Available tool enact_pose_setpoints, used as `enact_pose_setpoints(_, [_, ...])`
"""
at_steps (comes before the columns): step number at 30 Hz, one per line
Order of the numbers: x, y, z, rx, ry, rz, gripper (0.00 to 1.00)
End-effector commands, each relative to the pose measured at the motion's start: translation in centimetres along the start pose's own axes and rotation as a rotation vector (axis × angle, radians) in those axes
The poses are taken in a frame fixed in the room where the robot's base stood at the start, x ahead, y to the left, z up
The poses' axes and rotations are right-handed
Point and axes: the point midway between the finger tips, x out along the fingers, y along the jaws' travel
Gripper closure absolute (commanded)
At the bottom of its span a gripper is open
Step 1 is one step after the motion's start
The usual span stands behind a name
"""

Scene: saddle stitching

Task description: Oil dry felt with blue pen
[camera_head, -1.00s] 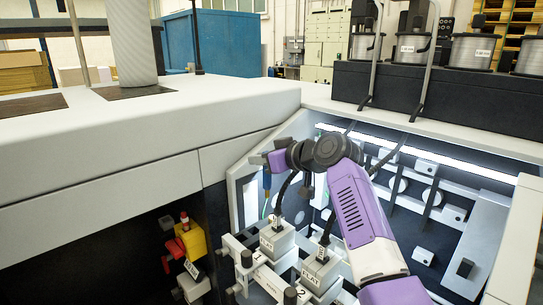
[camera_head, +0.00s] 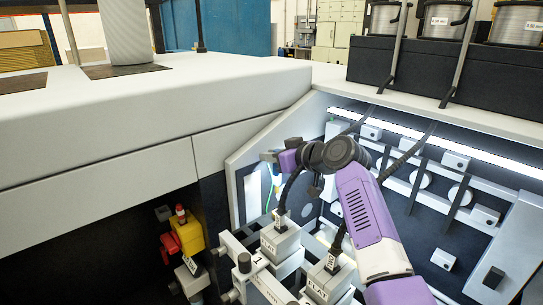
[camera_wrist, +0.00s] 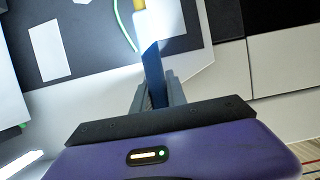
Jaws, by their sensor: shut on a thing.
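My gripper (camera_wrist: 155,90) is shut on a slim dark blue pen (camera_wrist: 153,62) in the wrist view. The pen points away from the fingers toward a brightly lit white patch. In the head view my gripper (camera_head: 270,156) is small, at the left end of the purple arm, by the lit left wall of the machine bay. Stitching heads (camera_head: 281,241) stand below it, one labelled FLAT. I cannot pick out the felt pads for certain, nor tell which is dry.
A yellow piece (camera_wrist: 138,5) and a green line (camera_wrist: 124,25) lie just beyond the pen. A second stitching head (camera_head: 331,281) stands to the right. A large white machine cover (camera_head: 140,120) fills the left. A yellow and red switch (camera_head: 185,235) sits in the dark recess.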

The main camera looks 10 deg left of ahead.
Motion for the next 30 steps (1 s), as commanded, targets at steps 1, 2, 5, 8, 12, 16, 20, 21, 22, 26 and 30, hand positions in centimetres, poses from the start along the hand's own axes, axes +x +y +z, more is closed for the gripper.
enact_pose_setpoints(1, [0.0, 0.0, 0.0, 0.000, 0.001, 0.000, 1.00])
enact_pose_setpoints(2, [-0.1, 0.0, 0.0, 0.000, 0.001, 0.000, 1.00])
enact_pose_setpoints(5, [-0.3, 0.0, 0.0, 0.000, 0.002, 0.001, 1.00])
enact_pose_setpoints(8, [-0.1, 0.0, 0.5, 0.001, 0.001, 0.000, 1.00])
enact_pose_setpoints(12, [0.2, 0.0, 1.5, 0.000, 0.000, 0.000, 1.00])
enact_pose_setpoints(16, [0.6, 0.0, 2.6, 0.000, 0.000, 0.000, 1.00])
enact_pose_setpoints(20, [1.0, 0.0, 3.7, 0.001, 0.000, 0.000, 1.00])
enact_pose_setpoints(21, [1.1, 0.0, 4.1, 0.001, 0.000, 0.000, 1.00])
enact_pose_setpoints(22, [1.2, 0.0, 4.3, 0.001, 0.000, 0.000, 1.00])
enact_pose_setpoints(26, [1.5, 0.0, 5.1, 0.001, 0.000, 0.000, 1.00])
enact_pose_setpoints(30, [1.7, 0.0, 5.5, 0.001, 0.000, 0.000, 1.00])
